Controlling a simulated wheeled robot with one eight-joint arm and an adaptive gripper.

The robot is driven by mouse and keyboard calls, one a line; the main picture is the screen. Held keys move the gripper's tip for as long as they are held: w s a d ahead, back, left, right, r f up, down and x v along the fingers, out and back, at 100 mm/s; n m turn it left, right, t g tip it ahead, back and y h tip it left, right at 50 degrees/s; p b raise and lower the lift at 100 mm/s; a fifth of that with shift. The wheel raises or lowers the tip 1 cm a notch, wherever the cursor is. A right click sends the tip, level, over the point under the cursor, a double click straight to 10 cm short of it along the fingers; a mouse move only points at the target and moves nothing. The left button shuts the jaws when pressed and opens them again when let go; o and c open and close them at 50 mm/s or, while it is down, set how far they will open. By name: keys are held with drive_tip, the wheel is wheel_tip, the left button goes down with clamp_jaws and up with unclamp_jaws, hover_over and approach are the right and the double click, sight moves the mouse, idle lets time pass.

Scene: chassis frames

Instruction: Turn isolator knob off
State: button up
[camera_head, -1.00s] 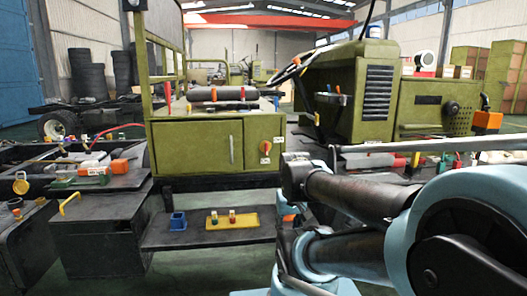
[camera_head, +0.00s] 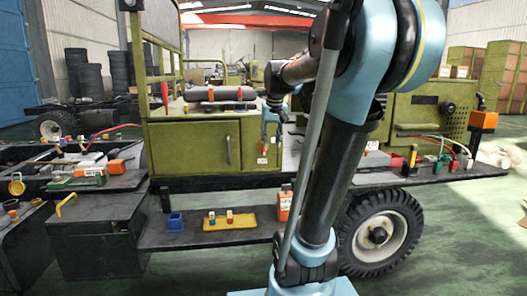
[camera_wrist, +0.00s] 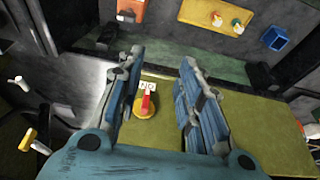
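The isolator knob (camera_wrist: 146,106) has a red handle on a round yellow base. It is on the green cabinet (camera_head: 190,145), with a small white label (camera_wrist: 147,88) beside it in the wrist view. The red handle runs roughly along the direction of my fingers in that view. My gripper (camera_wrist: 161,60) is open and empty, with one finger on each side of the knob in the picture. The knob appears closer to the left finger. I cannot tell whether the fingertips reach its depth. In the head view my gripper (camera_head: 268,126) hangs before the cabinet's right part and largely hides the knob.
A low dark shelf (camera_head: 165,238) below the cabinet bears a yellow tray (camera_head: 243,224) with small coloured parts, a blue box (camera_head: 175,221) and an orange container (camera_head: 284,206). Dark rolls (camera_head: 215,105) lie on the cabinet top. A wheel (camera_head: 378,236) stands at right.

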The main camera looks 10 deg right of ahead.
approach(264, 155)
drive_tip(key=shift+t, duration=0.3)
drive_tip(key=x, duration=0.2)
drive_tip(key=w+x, duration=0.1)
drive_tip(key=x, duration=0.4)
drive_tip(key=shift+w, duration=0.45)
drive_tip(key=shift+c, duration=0.3)
clamp_jaws()
